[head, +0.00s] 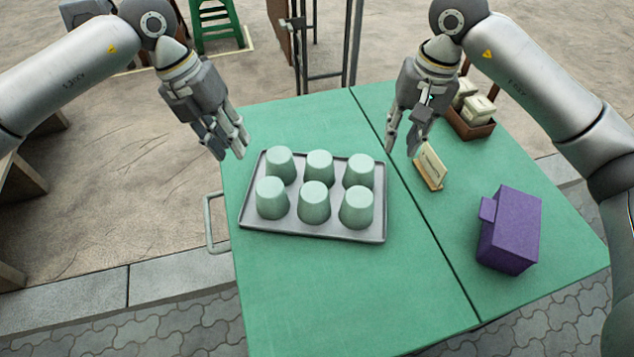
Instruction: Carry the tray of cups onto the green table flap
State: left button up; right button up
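A grey tray (310,232) lies flat on the left section of the green table (330,300), left of a dark seam. Several upside-down pale green cups (314,203) stand on it in two rows. My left gripper (230,153) is open and empty, above the table's left edge, just beyond the tray's far left corner. My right gripper (402,150) is open and empty, near the seam, beyond the tray's far right corner. Neither gripper appears to touch the tray. Which section is the flap I cannot tell for sure.
Right of the seam are a small standing sign (431,168), a purple box (511,232) and a brown box (472,122) with pale packets. The sign is close to my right gripper. A metal handle (212,222) sticks out at the table's left edge. The near left section is clear.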

notch_tip(320, 180, up, 27)
jog(key=d+p, duration=0.1)
jog(key=p, duration=1.3)
jog(key=shift+d+p, duration=0.2)
jog(key=shift+p, duration=0.2)
jog(key=shift+s, duration=0.1)
